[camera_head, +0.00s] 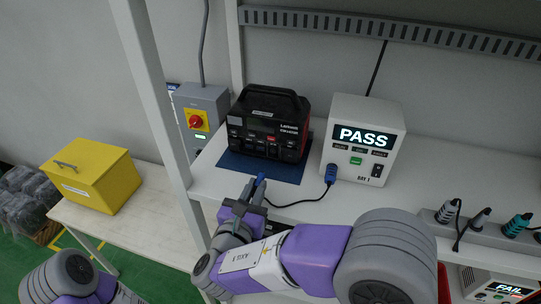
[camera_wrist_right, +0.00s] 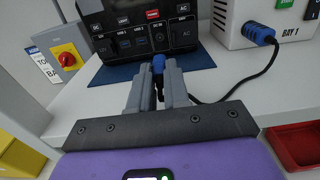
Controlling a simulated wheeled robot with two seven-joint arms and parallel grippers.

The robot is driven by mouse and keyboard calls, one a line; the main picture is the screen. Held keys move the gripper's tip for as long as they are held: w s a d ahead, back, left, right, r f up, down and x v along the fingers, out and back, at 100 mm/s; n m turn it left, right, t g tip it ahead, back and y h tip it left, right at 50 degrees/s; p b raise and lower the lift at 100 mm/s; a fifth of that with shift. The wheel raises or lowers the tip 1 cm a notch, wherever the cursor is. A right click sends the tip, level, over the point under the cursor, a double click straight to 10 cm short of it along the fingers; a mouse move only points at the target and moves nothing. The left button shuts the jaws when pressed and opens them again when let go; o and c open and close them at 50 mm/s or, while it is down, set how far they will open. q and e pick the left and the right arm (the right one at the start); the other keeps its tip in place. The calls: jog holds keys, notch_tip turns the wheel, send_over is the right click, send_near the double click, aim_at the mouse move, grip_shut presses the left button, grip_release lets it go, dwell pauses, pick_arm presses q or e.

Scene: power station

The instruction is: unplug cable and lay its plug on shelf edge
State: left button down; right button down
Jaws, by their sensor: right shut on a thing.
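The black power station (camera_head: 270,124) stands on a blue mat (camera_head: 262,168) on the white shelf (camera_head: 350,207); its front panel (camera_wrist_right: 140,35) fills the top of the wrist view. My right gripper (camera_head: 246,193) is shut on the blue plug (camera_head: 260,179), which also shows between the fingers in the wrist view (camera_wrist_right: 158,64). The plug's tip points at the panel, and in the head view mat shows between them. The black cable (camera_head: 298,204) runs from the plug to a blue connector (camera_head: 331,172) in the tester. My left gripper is not in view.
The white tester (camera_head: 362,138) reads PASS, right of the power station. Several plugs stand in a grey strip (camera_head: 490,229) at the right. A grey switch box (camera_head: 202,112) is behind the left post. A yellow box (camera_head: 92,176) stands on a lower table.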

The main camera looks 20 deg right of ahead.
jog(key=shift+f+b, duration=1.3)
jog(key=shift+f, duration=0.4)
jog(key=c, duration=1)
grip_release()
